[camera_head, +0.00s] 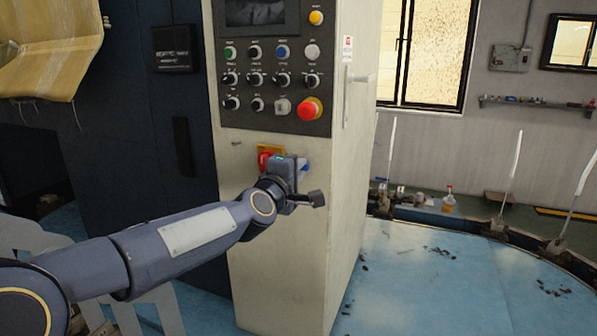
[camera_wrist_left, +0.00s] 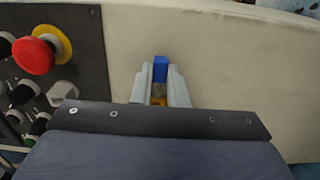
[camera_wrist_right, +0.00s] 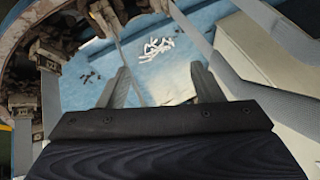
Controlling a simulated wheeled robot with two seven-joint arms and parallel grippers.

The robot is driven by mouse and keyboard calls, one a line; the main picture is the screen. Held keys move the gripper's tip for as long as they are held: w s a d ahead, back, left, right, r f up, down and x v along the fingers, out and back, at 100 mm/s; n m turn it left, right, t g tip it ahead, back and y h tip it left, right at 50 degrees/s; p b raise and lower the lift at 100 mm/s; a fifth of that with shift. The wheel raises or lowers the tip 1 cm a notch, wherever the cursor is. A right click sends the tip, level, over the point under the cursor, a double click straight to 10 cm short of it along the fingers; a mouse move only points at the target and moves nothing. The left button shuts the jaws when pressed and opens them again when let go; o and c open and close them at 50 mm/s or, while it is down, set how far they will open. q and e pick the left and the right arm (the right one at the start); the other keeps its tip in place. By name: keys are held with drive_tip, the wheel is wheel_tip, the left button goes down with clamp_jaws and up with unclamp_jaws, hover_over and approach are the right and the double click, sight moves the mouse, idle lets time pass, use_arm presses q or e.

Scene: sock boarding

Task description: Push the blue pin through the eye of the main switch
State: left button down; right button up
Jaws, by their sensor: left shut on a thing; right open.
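The main switch (camera_head: 264,160) is red on a yellow plate (camera_head: 270,149), low on the front of the pale cabinet. My left gripper (camera_head: 285,163) is at the switch and covers its right part. In the left wrist view, its fingers (camera_wrist_left: 160,82) are shut on the blue pin (camera_wrist_left: 160,69), whose blue block shows between the tips. A bit of the yellow plate (camera_wrist_left: 158,102) shows just below it. The eye is hidden, so I cannot tell whether the pin is in it. My right gripper (camera_wrist_right: 160,85) is open and empty, away from the switch.
Above the switch is a dark button panel (camera_head: 270,80) with a red emergency stop (camera_head: 310,108). Blue floor (camera_head: 430,270) with dark scraps lies to the right.

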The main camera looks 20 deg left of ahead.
use_arm(q)
drive_tip(key=shift+a+b, duration=0.5)
drive_tip(key=shift+a, duration=0.05)
drive_tip(key=shift+a+b, duration=0.3)
drive_tip(key=shift+a, duration=0.05)
drive_tip(key=shift+s+a+b, duration=0.1)
drive_tip(key=shift+a+b, duration=0.6)
drive_tip(key=shift+a, duration=0.05)
drive_tip(key=c, duration=1.3)
unclamp_jaws()
drive_tip(key=shift+c, duration=0.2)
drive_tip(key=shift+s, duration=0.1)
drive_tip(key=s, duration=0.7)
drive_tip(key=shift+s+d+b, duration=0.25)
drive_tip(key=shift+s+b, duration=0.05)
drive_tip(key=shift+b, duration=0.15)
